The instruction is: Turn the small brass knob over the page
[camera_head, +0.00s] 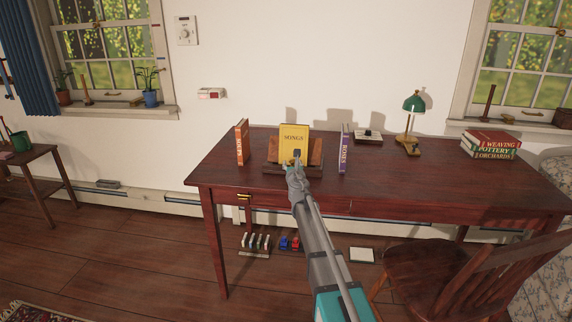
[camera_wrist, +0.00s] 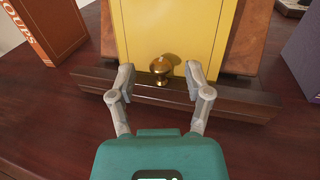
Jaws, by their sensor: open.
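A yellow book titled SONGS (camera_head: 294,140) stands on a dark wooden book stand (camera_head: 273,170) on the desk. The small brass knob (camera_wrist: 161,70) shows in the wrist view, in front of the lower part of the yellow book (camera_wrist: 170,30) and above the stand's ledge (camera_wrist: 230,98). In the head view my gripper hides the knob. My gripper (camera_wrist: 160,75) is open, with one finger on each side of the knob. The fingers look apart from the knob; I cannot tell how far it lies from the fingertips in depth.
An orange book (camera_head: 242,142) stands left of the stand and a purple book (camera_head: 344,149) right of it. A green lamp (camera_head: 413,105) and stacked books (camera_head: 490,145) are further right. A chair (camera_head: 440,270) stands at the desk's front right. The desk's front left is clear.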

